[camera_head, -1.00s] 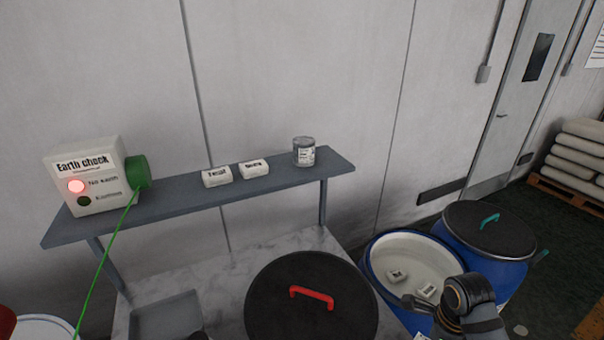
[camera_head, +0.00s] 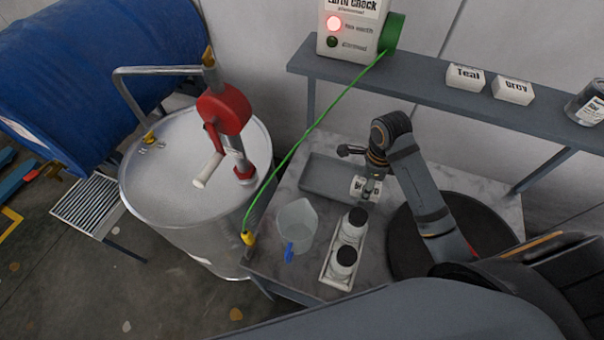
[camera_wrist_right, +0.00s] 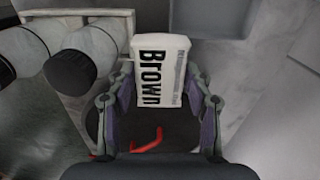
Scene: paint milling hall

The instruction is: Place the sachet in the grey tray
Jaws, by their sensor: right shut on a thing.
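A white sachet (camera_head: 362,187) lettered "Brown" hangs in my right gripper (camera_head: 371,180). In the right wrist view the sachet (camera_wrist_right: 158,70) sits between both fingers of the right gripper (camera_wrist_right: 158,98), which is shut on it. The grey tray (camera_head: 322,182) is a shallow rectangle on the marbled bench. In the head view the sachet overlaps the tray's right part; I cannot tell its height above the tray floor. Part of the tray is hidden behind the gripper and sachet. My left gripper is not in view.
A clear jug (camera_head: 297,224) and a white holder with two black-capped bottles (camera_head: 349,228) stand in front of the tray. A black lid (camera_head: 403,232) lies right of it, partly under my arm. A green cable (camera_head: 312,130) runs from the earth check box (camera_head: 350,32) past the tray's left.

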